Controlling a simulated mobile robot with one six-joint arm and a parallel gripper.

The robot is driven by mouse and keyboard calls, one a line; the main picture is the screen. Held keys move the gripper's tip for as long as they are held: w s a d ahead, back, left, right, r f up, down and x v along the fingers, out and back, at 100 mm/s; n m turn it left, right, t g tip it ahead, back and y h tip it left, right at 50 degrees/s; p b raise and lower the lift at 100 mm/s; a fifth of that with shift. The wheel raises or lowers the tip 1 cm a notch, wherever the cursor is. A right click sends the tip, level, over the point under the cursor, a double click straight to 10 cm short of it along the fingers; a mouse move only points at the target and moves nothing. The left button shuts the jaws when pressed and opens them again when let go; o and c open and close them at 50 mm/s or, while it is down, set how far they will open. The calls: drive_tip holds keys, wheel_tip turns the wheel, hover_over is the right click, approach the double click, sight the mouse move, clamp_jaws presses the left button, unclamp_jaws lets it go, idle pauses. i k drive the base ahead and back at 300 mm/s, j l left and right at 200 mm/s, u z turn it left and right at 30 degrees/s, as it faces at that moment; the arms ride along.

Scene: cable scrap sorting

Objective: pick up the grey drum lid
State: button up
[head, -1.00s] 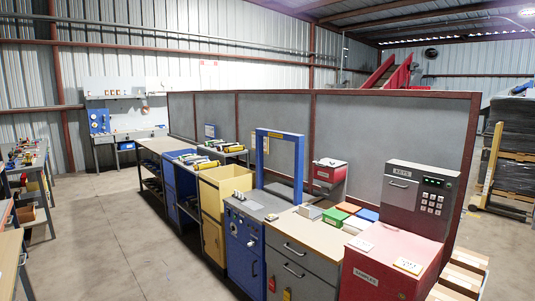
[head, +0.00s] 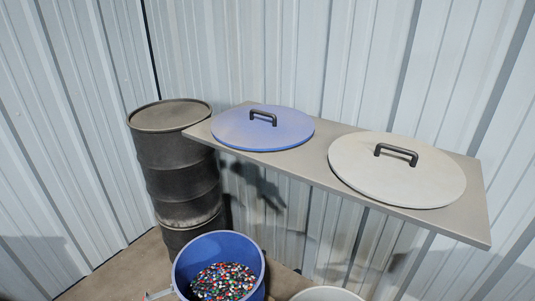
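The grey drum lid (head: 375,178) is a pale grey, round, flat disc with a dark bar handle (head: 396,154) on top. It lies flat on the right part of a grey wall shelf (head: 464,208), handle up. A similar blue lid (head: 238,132) with a dark handle lies on the shelf's left part, apart from the grey lid. My gripper is not in view, so its state and its place relative to the lid are hidden.
An open blue drum (head: 237,245) full of coloured granules stands below the shelf. The rim of a pale container (head: 327,294) shows at the bottom edge. Dark drums (head: 178,155) are stacked at the left. A corrugated wall (head: 290,60) stands close behind the shelf.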

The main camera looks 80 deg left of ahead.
sight(397, 169)
drive_tip(key=u, duration=2.05)
